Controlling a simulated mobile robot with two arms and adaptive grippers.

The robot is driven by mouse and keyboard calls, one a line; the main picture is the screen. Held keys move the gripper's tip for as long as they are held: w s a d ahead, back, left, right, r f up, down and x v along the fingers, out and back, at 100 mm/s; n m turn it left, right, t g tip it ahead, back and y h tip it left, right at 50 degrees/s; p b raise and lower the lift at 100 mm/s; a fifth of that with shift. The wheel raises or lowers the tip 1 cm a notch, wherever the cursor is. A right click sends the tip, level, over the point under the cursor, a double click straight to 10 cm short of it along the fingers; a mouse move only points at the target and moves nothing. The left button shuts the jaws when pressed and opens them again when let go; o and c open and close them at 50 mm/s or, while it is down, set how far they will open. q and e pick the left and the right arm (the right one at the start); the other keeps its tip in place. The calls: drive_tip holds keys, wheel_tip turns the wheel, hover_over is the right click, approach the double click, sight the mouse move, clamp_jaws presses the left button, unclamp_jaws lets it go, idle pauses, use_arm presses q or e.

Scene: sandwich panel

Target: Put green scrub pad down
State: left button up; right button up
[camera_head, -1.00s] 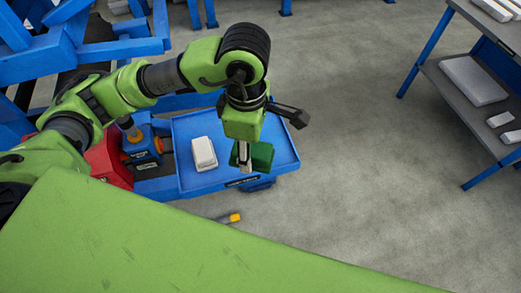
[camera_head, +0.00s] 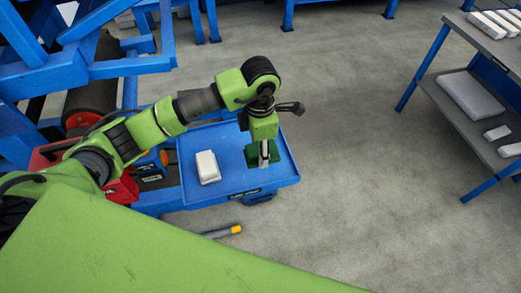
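The green scrub pad (camera_head: 274,153) is at the right part of the blue tray (camera_head: 230,183), near its back right side. My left gripper (camera_head: 264,160) points down at the pad, with a pale finger in front of it. The pad shows on both sides of that finger, and the gripper appears shut on it. I cannot tell whether the pad touches the tray floor. My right gripper is out of view.
A white block (camera_head: 208,167) lies in the tray, left of the pad. Blue frames stand at the left. A shelf table (camera_head: 463,97) with pale blocks stands at the right. The middle floor is clear.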

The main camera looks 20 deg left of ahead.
use_arm(q)
drive_tip(key=w+f, duration=0.2)
drive_tip(key=f, duration=0.1)
drive_tip(key=shift+w+a, duration=0.25)
drive_tip(key=shift+a, duration=0.05)
wheel_tip(320, 180, down, 3)
drive_tip(key=shift+r+p, duration=0.1)
drive_tip(key=shift+p, duration=0.4)
drive_tip(key=shift+f, duration=0.3)
drive_tip(key=o, duration=1.1)
drive_tip(key=shift+r, duration=0.15)
